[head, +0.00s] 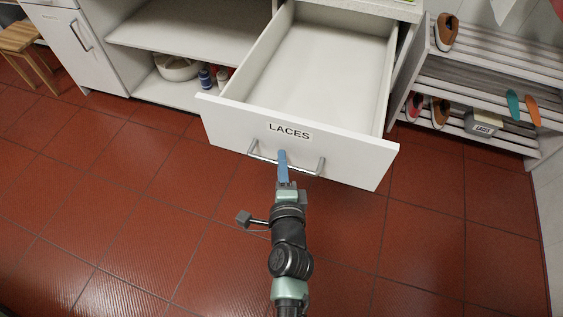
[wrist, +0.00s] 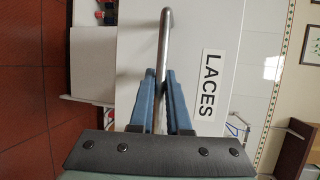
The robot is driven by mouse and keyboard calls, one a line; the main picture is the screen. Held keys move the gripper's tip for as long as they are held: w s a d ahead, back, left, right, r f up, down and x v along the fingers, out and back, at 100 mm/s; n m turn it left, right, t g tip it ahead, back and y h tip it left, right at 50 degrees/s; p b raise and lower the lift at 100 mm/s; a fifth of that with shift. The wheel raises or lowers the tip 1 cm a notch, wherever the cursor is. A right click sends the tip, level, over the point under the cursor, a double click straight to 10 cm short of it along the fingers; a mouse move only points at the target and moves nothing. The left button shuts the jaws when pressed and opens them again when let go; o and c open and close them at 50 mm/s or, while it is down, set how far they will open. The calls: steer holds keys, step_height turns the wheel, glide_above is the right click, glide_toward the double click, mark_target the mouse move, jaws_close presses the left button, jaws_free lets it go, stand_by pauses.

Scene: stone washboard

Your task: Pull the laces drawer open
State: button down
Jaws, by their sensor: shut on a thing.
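The laces drawer (head: 232,127) is white, with a label reading LACES on its front. It stands far out of the cabinet, and its inside looks empty. Its metal bar handle (head: 310,171) runs across the front below the label; it also shows in the wrist view (wrist: 165,35). My gripper (head: 282,154) has blue fingers and is shut on the handle near its middle. In the wrist view the fingertips (wrist: 163,78) close around the bar, beside the label. The fingers hide the gripped part of the bar.
A shoe rack (head: 485,62) with several shoes stands at the right, close to the drawer's right side. Open shelves with a white bowl (head: 178,69) and small bottles are at the left. A wooden stool (head: 25,45) is at the far left. The red tiled floor in front is clear.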

steer(key=shift+s, duration=0.15)
steer(key=c, duration=0.9)
jaws_free()
steer(key=s, duration=0.4)
steer(key=s+r, duration=0.1)
steer(key=s, duration=0.3)
steer(key=s+d+r, duration=0.1)
steer(key=s, duration=0.3)
steer(key=shift+s+r+b, duration=0.15)
steer(key=shift+s+b, duration=0.15)
steer(key=shift+s, duration=0.05)
